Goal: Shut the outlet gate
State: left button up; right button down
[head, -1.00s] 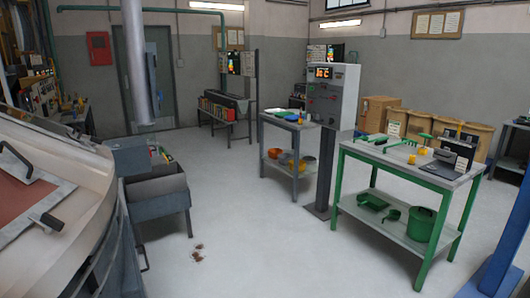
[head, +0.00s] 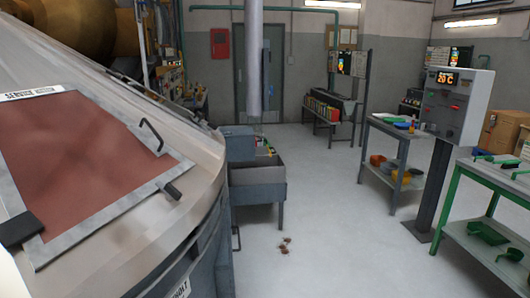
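No part that I can clearly identify as the outlet gate shows in the head view. A large pale machine housing (head: 110,60) fills the left side. On its sloping top is a reddish-brown panel (head: 75,160) in a grey frame, with a label marked SERVICE (head: 32,93), a dark bent handle (head: 152,135) and a dark latch (head: 172,190). To its right, a grey open-topped bin (head: 258,183) stands on legs, below a grey box (head: 238,143). Neither of my grippers is in view.
A grey control post (head: 452,105) with a lit display stands at right, near a grey table (head: 402,133) and a green workbench (head: 485,240). A vertical pipe (head: 253,60) hangs behind the bin. The middle floor is clear except for a small brown spill (head: 285,245).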

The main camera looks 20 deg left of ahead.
aim_at(261, 151)
jog(key=i+l+u, duration=0.15)
jog(key=i+u, duration=0.15)
jog(key=u, duration=0.15)
jog(key=i+l+u, duration=0.2)
jog(key=u, duration=0.3)
jog(key=i+l, duration=0.3)
jog(key=i+l+u, duration=0.15)
jog(key=i+l, duration=0.35)
jog(key=l, duration=0.25)
jog(key=i+l+u, duration=0.15)
jog(key=i+l, duration=0.35)
jog(key=l, duration=0.25)
jog(key=i+l+u, duration=0.1)
jog(key=i+l, duration=0.15)
jog(key=l, duration=0.15)
jog(key=i+l+u, duration=0.1)
jog(key=l, duration=0.3)
jog(key=i+l, duration=0.25)
jog(key=l, duration=0.15)
jog(key=i+l, duration=0.5)
jog(key=l, duration=0.25)
